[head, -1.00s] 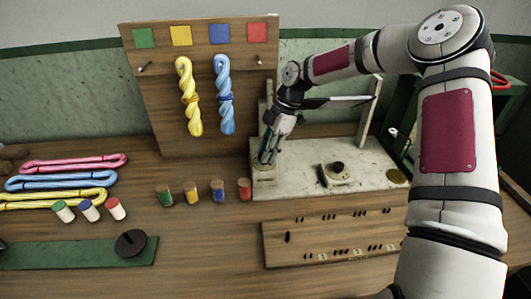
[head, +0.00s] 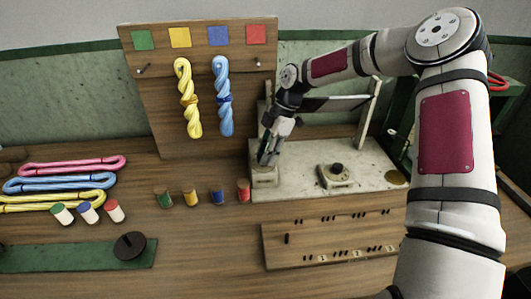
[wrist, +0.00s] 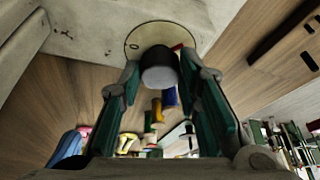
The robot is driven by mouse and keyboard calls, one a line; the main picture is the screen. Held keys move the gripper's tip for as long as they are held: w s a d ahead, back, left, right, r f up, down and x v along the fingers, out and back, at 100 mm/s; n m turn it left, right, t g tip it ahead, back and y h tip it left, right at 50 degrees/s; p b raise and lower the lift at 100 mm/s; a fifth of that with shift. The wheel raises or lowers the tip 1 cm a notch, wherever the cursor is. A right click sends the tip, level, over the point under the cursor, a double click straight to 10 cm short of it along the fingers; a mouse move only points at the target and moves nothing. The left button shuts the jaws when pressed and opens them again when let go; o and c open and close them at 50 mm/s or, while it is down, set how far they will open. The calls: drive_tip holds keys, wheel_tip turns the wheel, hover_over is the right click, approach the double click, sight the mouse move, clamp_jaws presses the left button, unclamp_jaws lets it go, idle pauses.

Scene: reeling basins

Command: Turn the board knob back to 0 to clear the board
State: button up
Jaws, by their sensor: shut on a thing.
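A dark round knob (wrist: 158,70) stands on a pale round dial plate (wrist: 147,36) in the wrist view. My gripper (wrist: 160,76) is shut on this knob, with a finger on each side of it. In the head view my gripper (head: 265,162) points down at the left end of the pale stone slab (head: 305,185), over a small pale block (head: 264,179). The gripper hides the knob there. The dial's marks and the knob's setting cannot be read. A second dark knob (head: 337,169) sits on the slab to the right.
Several colour-capped spools (head: 217,195) stand left of the slab. A slotted wooden board (head: 330,232) lies in front of it. Yellow (head: 187,100) and blue (head: 223,100) skeins hang on the rear panel (head: 160,95). A flat dark bar (head: 335,103) spans behind my gripper.

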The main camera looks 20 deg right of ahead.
drive_tip(key=shift+s+a, duration=0.1)
drive_tip(key=shift+a, duration=0.15)
drive_tip(key=o, duration=1.1)
drive_tip(key=shift+d+r, duration=0.1)
drive_tip(key=shift+r, duration=0.3)
wheel_tip(320, 180, up, 9)
drive_tip(key=shift+r, duration=0.1)
